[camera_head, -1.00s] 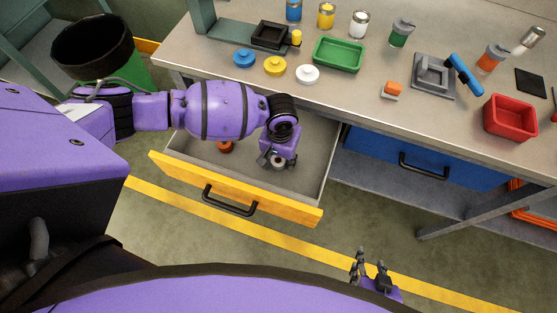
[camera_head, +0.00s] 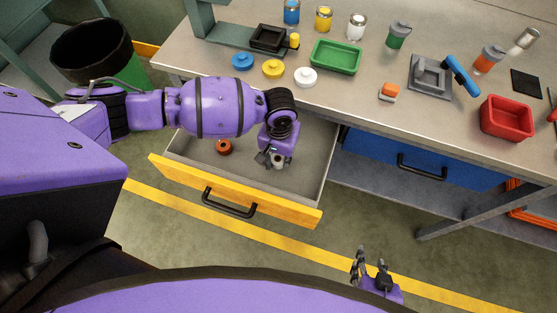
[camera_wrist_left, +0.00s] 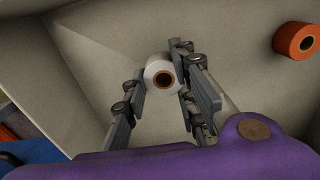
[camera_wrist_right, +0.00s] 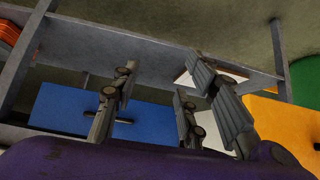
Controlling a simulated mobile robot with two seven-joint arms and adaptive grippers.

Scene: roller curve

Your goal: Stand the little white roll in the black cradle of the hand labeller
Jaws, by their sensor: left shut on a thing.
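The little white roll (camera_head: 278,162) is in the open yellow drawer, near its right end. My left gripper (camera_head: 272,158) reaches down into the drawer and is shut on it. In the left wrist view the white roll (camera_wrist_left: 158,72) sits between the two fingers, its brown core facing the camera. I cannot tell whether it touches the drawer floor. A grey device with a blue handle (camera_head: 460,75) on the bench may be the hand labeller; I cannot make out a black cradle on it. My right gripper (camera_head: 371,262) is open and empty, low in front of the bench.
An orange roll (camera_head: 224,147) lies in the yellow drawer (camera_head: 190,178). The blue drawer (camera_head: 395,160) is shut.

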